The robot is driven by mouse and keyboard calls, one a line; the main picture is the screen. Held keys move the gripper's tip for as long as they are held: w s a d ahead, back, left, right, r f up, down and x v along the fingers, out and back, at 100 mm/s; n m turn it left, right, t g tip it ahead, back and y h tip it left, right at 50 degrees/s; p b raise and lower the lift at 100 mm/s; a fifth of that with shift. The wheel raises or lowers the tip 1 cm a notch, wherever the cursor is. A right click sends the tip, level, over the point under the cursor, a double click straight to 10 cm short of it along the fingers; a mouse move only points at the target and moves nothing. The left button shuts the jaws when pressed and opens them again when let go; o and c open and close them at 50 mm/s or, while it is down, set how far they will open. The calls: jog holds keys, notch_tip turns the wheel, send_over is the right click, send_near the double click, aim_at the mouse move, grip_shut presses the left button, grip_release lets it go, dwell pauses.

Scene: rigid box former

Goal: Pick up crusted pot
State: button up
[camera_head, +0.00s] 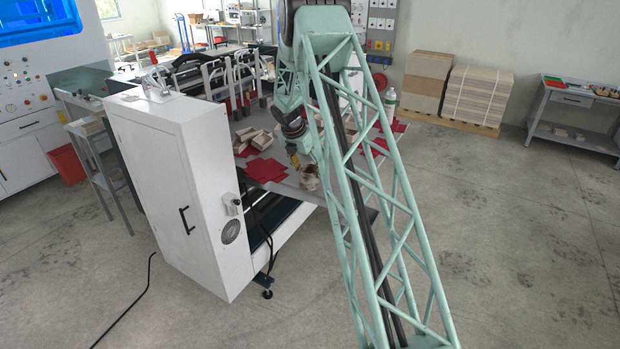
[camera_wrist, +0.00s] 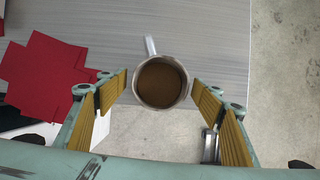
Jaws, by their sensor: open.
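The crusted pot (camera_wrist: 161,82) shows in the wrist view as a round metal pot with brown inside. Its light handle (camera_wrist: 150,46) points to the far side. It sits on the grey table top (camera_wrist: 215,40) near the table's edge. My gripper (camera_wrist: 160,92) is open, with one yellow-padded finger on each side of the pot's near part. Gaps show between both fingers and the pot. In the head view the pot (camera_head: 310,178) is small and tan, just below my gripper (camera_head: 295,162); my arm's lattice link stands close to its right.
Red cut sheets (camera_wrist: 45,75) lie left of the pot in the wrist view. In the head view, tan box pieces (camera_head: 255,138) and more red sheets (camera_head: 265,169) lie on the table. A plastic bottle (camera_head: 390,103) stands at its far right. A white cabinet (camera_head: 180,185) adjoins it.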

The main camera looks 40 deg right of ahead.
jog(key=shift+f, duration=0.1)
dwell(0.3)
jog(key=shift+x, duration=2.5)
jog(key=shift+c, duration=0.7)
jog(key=c, duration=1)
jog(key=shift+c, duration=0.6)
jog(key=shift+r, duration=0.35)
jog(key=shift+r, duration=1.5)
jog(key=s+a+r+b, duration=0.1)
jog(key=s+a+b, duration=0.1)
jog(key=s+a, duration=0.8)
jog(key=shift+a, duration=1.05)
